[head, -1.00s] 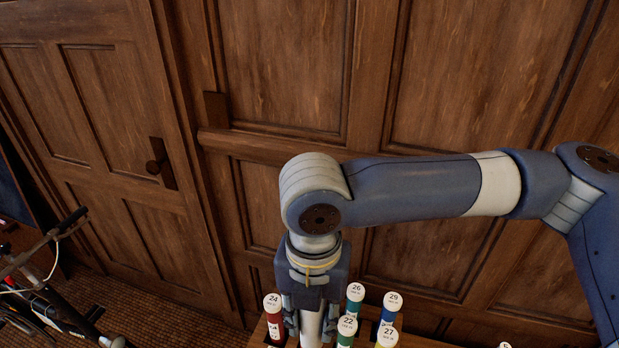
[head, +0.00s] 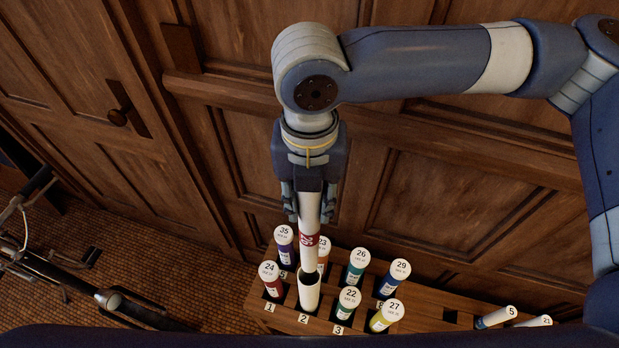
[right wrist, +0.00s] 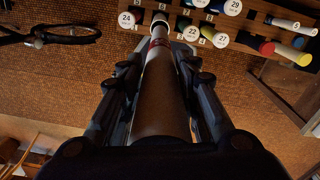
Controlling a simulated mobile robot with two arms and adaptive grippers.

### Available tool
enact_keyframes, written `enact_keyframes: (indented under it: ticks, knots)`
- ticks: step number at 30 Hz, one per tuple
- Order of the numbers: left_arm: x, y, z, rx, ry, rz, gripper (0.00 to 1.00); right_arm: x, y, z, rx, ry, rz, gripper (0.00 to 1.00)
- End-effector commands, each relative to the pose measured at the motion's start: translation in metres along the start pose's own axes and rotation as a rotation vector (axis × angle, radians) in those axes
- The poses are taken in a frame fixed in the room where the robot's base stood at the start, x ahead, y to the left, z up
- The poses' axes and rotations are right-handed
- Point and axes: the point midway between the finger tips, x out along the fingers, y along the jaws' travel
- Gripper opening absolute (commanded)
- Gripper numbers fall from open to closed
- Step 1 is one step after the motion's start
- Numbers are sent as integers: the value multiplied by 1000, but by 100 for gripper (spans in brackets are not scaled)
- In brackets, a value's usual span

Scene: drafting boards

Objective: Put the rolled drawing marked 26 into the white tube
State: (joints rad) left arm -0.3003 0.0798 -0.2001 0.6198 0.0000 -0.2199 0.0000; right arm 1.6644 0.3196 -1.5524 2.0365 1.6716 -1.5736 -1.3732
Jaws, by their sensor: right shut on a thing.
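My right gripper (head: 308,203) is shut on a pale roll with a red band (head: 309,222), held upright; the same roll runs away from the jaws in the right wrist view (right wrist: 160,85). A teal roll whose cap reads 26 (head: 360,255) stands in the rack's back row, right of the tube and apart from the gripper. My left gripper is not in view.
The wooden rack (head: 260,303) holds several other capped rolls close by, including 24 (head: 269,272), 22 (head: 350,297), 35 (head: 284,236) and 27 (head: 393,309). A panelled wall (head: 450,205) stands close behind. A bicycle (head: 60,265) is at the left.

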Motion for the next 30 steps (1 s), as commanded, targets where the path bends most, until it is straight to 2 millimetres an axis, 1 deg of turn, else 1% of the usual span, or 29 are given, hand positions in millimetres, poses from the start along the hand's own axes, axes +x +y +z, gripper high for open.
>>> enact_keyframes:
  ticks: [1,6,20,23,30]
  knots:
    - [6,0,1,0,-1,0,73,6,0,0,0,0,0,3]
    - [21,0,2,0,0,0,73,19,0,0,0,0,0,3]
    - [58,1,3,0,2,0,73,50,0,0,0,-1,0,3]
    - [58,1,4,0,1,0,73,55,0,0,0,1,0,3]
    - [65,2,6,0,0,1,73,75,0,0,0,1,0,3]
